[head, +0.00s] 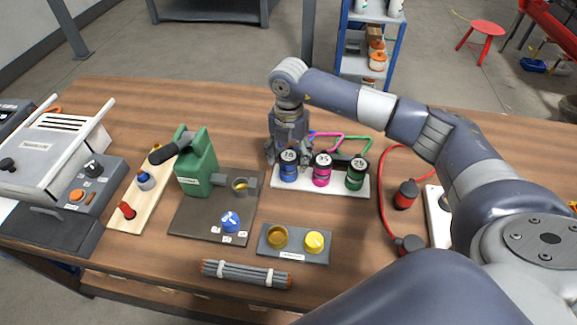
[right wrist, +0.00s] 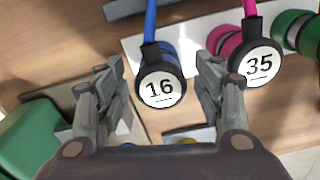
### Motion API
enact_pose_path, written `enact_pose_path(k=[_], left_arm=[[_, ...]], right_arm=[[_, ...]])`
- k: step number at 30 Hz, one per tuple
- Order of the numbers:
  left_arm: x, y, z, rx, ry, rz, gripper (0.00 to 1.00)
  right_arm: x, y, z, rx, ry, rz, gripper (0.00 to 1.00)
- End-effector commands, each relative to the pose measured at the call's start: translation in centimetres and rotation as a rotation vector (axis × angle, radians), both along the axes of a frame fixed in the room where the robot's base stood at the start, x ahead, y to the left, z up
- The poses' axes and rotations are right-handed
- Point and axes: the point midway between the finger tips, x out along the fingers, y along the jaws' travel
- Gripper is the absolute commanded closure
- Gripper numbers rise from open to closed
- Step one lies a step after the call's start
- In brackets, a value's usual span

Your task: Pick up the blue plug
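The blue plug (head: 288,168), with a black round tag marked 16, stands in a white holder (head: 330,195) beside a pink and a green one. In the right wrist view the blue plug (right wrist: 170,62) shows between my fingers, with its tag and a blue loop in front of it. My right gripper (head: 284,150) is at the left end of the holder, just behind the blue plug in the head view. Its fingers are open, one on either side of the tag, with gaps visible in the right wrist view. My left gripper is not in view.
The pink plug (head: 322,172), tagged 35, is close to my right finger. The green plug (head: 356,176) is beyond it. A green pump-like body (head: 198,170) stands to the left. A grey block with yellow parts (head: 296,255) lies in front. Red-capped items (head: 405,194) are to the right.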

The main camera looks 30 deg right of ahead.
Motion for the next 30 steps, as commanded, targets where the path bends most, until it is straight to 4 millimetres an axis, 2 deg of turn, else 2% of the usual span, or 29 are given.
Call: enact_pose_path(k=[1, 6, 18, 23, 26, 30], left_arm=[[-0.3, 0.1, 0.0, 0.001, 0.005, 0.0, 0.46], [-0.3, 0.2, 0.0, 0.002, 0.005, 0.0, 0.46], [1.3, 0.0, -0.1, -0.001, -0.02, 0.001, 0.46], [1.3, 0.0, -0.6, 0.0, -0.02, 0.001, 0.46], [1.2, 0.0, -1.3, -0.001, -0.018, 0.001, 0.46], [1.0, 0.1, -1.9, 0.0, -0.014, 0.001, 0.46]], right_arm=[[0.0, 0.0, 0.0, 0.0, 0.0, 0.0, 0.51], [0.0, 0.0, 0.0, 0.0, 0.0, 0.0, 0.9], [0.1, 0.0, 0.3, 0.0, -0.003, -0.001, 0.9], [0.1, 0.0, 1.7, 0.0, -0.005, 0.0, 0.9], [0.2, 0.0, 3.2, 0.0, -0.006, 0.0, 0.9], [-1.7, 1.8, 3.6, 0.001, -0.001, 0.007, 0.9]])
